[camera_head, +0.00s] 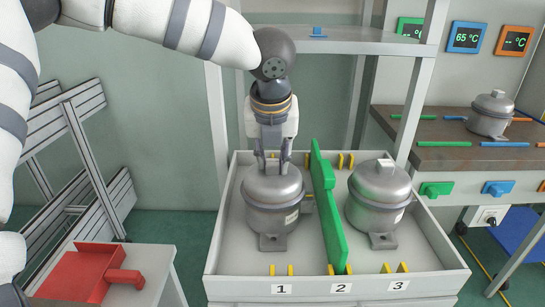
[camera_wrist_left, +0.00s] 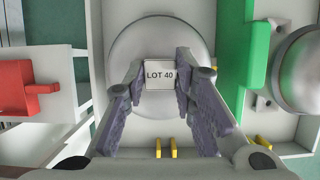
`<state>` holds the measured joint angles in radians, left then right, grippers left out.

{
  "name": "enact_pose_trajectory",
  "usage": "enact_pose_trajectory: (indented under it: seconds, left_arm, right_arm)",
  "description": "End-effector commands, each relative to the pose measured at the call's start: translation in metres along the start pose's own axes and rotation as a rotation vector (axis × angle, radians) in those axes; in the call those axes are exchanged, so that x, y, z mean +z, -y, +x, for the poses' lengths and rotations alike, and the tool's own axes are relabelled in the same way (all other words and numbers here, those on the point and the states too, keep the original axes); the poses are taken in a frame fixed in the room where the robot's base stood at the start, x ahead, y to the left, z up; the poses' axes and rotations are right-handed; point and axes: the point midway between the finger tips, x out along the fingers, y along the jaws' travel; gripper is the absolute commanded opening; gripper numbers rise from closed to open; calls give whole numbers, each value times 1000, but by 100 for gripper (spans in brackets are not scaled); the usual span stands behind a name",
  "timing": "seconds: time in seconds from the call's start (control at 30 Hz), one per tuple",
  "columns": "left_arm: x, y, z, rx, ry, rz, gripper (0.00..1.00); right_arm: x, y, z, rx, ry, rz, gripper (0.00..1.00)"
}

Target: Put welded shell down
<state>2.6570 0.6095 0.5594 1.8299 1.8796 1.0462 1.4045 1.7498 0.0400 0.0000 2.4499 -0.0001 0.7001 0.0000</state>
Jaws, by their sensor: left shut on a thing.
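My left gripper (camera_head: 272,162) points down and is shut on the top block of a grey metal shell (camera_head: 272,203). In the left wrist view the fingers (camera_wrist_left: 160,90) sit either side of this block, marked LOT 40, on the round shell top (camera_wrist_left: 160,40). The shell is upright inside the white tray (camera_head: 222,270), left of the green divider (camera_head: 326,205), behind label 1. I cannot tell if its foot touches the tray floor. A second shell (camera_head: 379,196) stands right of the divider, and partly shows in the left wrist view (camera_wrist_left: 305,70). My right gripper is not in view.
Yellow pegs (camera_head: 272,270) line the tray's front and back. A red part (camera_head: 85,272) lies on a small table at left. A third shell (camera_head: 490,114) stands on the brown bench (camera_head: 425,155) at right. Shelf posts rise behind the tray.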

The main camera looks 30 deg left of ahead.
Motion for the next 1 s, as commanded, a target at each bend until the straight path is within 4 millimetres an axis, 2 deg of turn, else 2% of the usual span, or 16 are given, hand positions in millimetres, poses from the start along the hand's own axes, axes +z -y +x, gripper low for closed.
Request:
enact_pose_trajectory:
  seconds: [0.27,0.3,0.37,0.7,0.77,1.0]
  left_arm:
    - [0,0,0,-2,3,0,0]
    - [0,0,0,0,1,0,34]
    - [0,0,0,0,1,0,45]
    - [1,0,-5,-1,2,-1,45]
    - [2,1,-15,-3,4,-2,45]
    - [2,0,-81,-2,6,-1,45]
  right_arm:
    - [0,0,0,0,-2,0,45]
    - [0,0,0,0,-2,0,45]
    - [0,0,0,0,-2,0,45]
    - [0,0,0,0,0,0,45]
    - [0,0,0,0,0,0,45]
    - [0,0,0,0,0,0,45]
